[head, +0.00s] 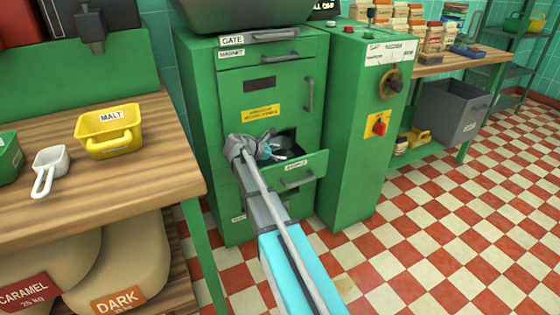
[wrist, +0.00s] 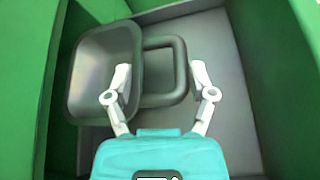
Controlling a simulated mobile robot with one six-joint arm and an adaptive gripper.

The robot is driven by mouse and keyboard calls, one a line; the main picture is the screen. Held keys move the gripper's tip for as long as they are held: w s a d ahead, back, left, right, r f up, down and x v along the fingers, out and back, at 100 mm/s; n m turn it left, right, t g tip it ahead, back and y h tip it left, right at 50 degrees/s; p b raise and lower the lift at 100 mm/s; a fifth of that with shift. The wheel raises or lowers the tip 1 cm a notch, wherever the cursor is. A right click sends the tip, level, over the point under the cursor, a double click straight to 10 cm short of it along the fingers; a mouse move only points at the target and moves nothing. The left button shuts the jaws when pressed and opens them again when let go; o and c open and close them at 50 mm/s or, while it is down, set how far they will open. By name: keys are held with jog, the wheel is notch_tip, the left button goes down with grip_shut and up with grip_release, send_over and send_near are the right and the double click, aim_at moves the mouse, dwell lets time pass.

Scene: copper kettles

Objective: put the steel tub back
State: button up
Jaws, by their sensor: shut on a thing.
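The steel tub (wrist: 88,72) is a grey, rounded square vessel with a loop handle (wrist: 182,72) on its right side in the wrist view. It is inside the open drawer (wrist: 228,100) of the green machine. In the head view the tub (head: 285,148) shows partly, behind my gripper (head: 264,150). My gripper (wrist: 161,76) is shut on the tub's handle, one finger at each side of it. I cannot tell whether the tub touches the drawer floor.
The green cabinet (head: 215,130) has GATE and MAGNET drawers above. A control cabinet (head: 350,130) stands to the right. At left, a wooden counter (head: 160,165) holds a yellow MALT tub (head: 108,130) and a white scoop (head: 50,165). The tiled floor at right is clear.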

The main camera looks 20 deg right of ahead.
jog(key=shift+f+b, duration=1.2)
jog(key=shift+f, duration=0.3)
jog(key=o, duration=1.1)
jog(key=shift+o, duration=0.2)
jog(key=shift+f, duration=0.15)
jog(key=p+v, duration=0.5)
jog(key=v, duration=0.9)
jog(key=shift+p, duration=0.4)
